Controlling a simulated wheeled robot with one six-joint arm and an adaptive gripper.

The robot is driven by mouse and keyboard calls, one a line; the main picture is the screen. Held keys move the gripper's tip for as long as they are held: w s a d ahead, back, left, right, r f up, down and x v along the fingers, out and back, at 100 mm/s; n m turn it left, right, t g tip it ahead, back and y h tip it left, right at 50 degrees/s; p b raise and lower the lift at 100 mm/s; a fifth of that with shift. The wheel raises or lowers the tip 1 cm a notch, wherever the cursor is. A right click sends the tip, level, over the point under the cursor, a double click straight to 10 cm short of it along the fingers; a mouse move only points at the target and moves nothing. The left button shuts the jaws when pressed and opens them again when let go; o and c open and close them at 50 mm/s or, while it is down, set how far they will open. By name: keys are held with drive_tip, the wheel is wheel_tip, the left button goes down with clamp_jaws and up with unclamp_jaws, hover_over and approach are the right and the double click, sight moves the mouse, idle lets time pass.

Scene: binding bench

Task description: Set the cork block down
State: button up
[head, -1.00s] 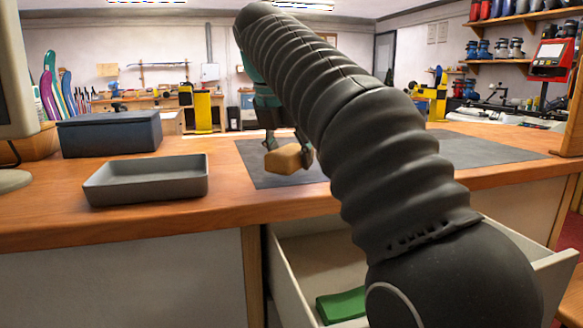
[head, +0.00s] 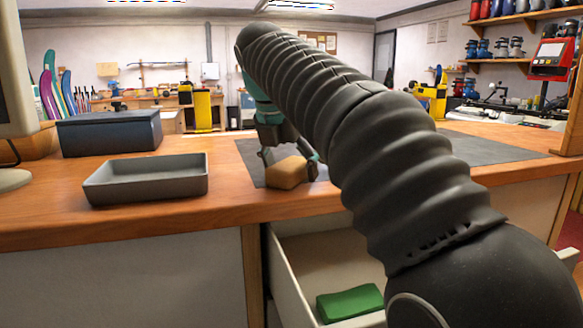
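The cork block (head: 286,174), tan and squared, is at the front left edge of the dark grey mat (head: 465,149) on the wooden bench. It appears to rest there, level. My gripper (head: 290,160) is just above and behind it, pointing down. Its fingers are spread, one toward each side of the block, and look apart from it. The block covers part of the fingertips, and my arm hides part of the mat to the right.
A shallow grey tray (head: 147,192) stands left on the bench, with a closed blue-grey box (head: 109,134) behind it. Below the bench's front edge, an open drawer (head: 287,272) holds a green block (head: 349,303). Bare wood lies between tray and mat.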

sight(283, 167)
drive_tip(key=shift+v, duration=3.85)
